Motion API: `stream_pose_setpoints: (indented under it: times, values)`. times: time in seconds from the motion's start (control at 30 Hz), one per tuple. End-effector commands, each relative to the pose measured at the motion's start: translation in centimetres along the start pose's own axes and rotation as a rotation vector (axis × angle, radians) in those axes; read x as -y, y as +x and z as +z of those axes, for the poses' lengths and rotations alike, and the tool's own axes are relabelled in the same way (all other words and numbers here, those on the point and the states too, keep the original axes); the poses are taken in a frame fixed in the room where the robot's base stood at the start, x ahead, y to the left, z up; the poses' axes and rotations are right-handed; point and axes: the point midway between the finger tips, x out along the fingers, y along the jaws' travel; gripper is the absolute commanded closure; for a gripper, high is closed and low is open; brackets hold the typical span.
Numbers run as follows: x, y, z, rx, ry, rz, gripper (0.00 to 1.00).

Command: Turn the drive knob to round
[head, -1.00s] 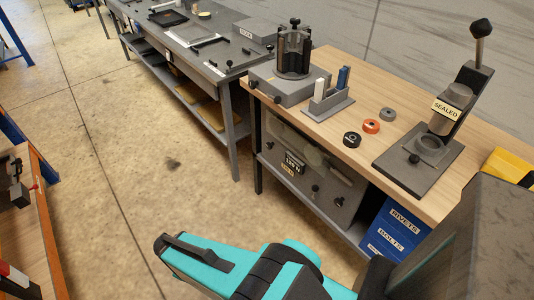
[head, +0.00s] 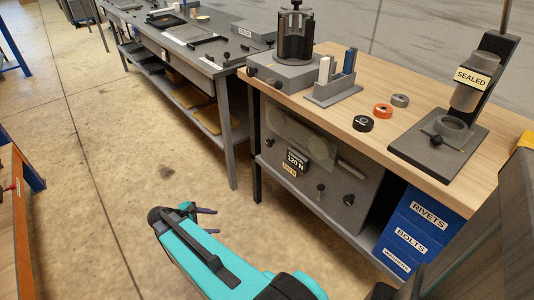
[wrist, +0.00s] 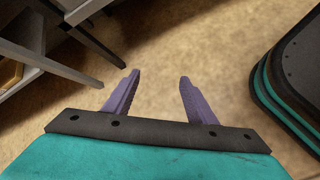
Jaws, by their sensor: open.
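A grey machine box (head: 284,74) with a dark upright cylinder (head: 294,36) stands on the wooden bench, small dark knobs on its front. Under the benchtop a grey panel unit (head: 318,165) with a "120 N" display (head: 297,161) carries dark knobs, one at the middle (head: 321,187) and one at the lower right (head: 349,200). No readable label shows which knob is the drive knob or where it points. My gripper (head: 214,221) is over the floor in front of the bench, apart from everything. In the wrist view its purple fingers (wrist: 157,88) are spread and empty.
On the wooden bench (head: 440,92) are a grey holder (head: 333,93) with white and blue pieces, several rings, and a "SEALED" press (head: 443,145). Blue drawers (head: 410,232) stand below at right. A grey bench (head: 190,38) continues at left. The floor (head: 110,170) is clear.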

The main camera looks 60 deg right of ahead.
Motion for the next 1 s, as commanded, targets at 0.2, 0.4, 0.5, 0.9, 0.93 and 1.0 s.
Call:
stream_pose_setpoints:
  times: [0.2,0.4,0.5,0.9,0.93,1.0]
  values:
    - [-4.7,2.9,0.3,0.077,-0.055,0.096,0.49]
    - [-8.8,4.5,1.9,0.165,-0.106,0.172,0.49]
    - [-10.8,5.2,2.7,0.213,-0.130,0.207,0.49]
    - [-18.0,7.2,7.4,0.435,-0.222,0.309,0.49]
    - [-18.5,7.2,7.8,0.453,-0.228,0.315,0.49]
    - [-19.5,7.4,8.7,0.497,-0.244,0.326,0.49]
